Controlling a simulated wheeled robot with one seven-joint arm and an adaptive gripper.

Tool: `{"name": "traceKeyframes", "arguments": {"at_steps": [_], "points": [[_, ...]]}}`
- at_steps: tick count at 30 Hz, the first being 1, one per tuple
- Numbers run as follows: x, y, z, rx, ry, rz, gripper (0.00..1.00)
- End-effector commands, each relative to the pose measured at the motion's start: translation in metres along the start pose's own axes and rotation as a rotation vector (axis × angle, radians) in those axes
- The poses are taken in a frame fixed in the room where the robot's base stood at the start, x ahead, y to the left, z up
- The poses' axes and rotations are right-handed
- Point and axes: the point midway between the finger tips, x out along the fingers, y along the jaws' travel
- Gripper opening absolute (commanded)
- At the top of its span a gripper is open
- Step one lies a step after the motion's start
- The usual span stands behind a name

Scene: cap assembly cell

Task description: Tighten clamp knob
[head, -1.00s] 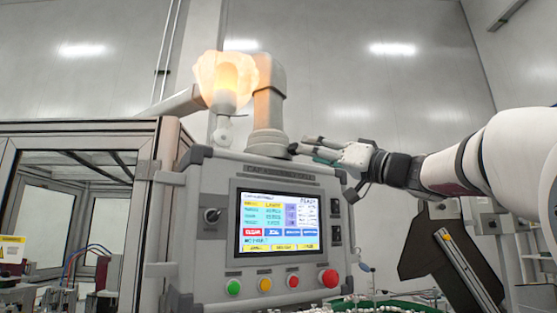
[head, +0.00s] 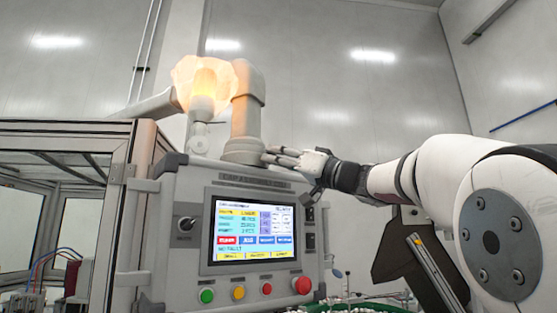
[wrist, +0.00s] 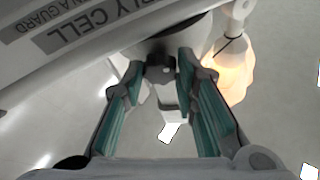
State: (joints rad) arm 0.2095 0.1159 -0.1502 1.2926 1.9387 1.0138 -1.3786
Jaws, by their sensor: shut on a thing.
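My gripper (head: 272,155) reaches in from the right to the foot of the grey post (head: 246,110) on top of the control panel housing. In the wrist view its two green-padded fingers (wrist: 163,75) are shut on the clamp knob (wrist: 160,68), a small dark and grey part at the post's foot. The fingers cover much of the knob, so its shape and how far it is turned cannot be told. In the head view the knob is hidden behind the fingers.
A glowing lamp (head: 205,85) hangs from the post's head, left of my gripper. The panel's screen (head: 252,232) and its row of buttons (head: 238,293) lie below. A framed glass enclosure (head: 60,190) stands at the left. The air above my arm is clear.

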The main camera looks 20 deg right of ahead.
Motion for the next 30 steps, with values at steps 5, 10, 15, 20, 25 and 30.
{"name": "traceKeyframes", "arguments": {"at_steps": [5,10,15,20,25,30], "points": [[0.0007,0.0012,0.0017,0.021,-0.001,0.009,0.0],[0.001,0.0014,0.0032,0.08,-0.001,0.033,0.0],[0.0001,-0.0009,0.0019,0.172,0.0,0.072,0.0],[0.0,-0.0019,0.0003,0.242,-0.001,0.101,0.0],[-0.0001,-0.002,0.0001,0.258,0.0,0.107,0.0],[-0.0002,-0.0019,0.0001,0.257,-0.001,0.107,0.0]]}}
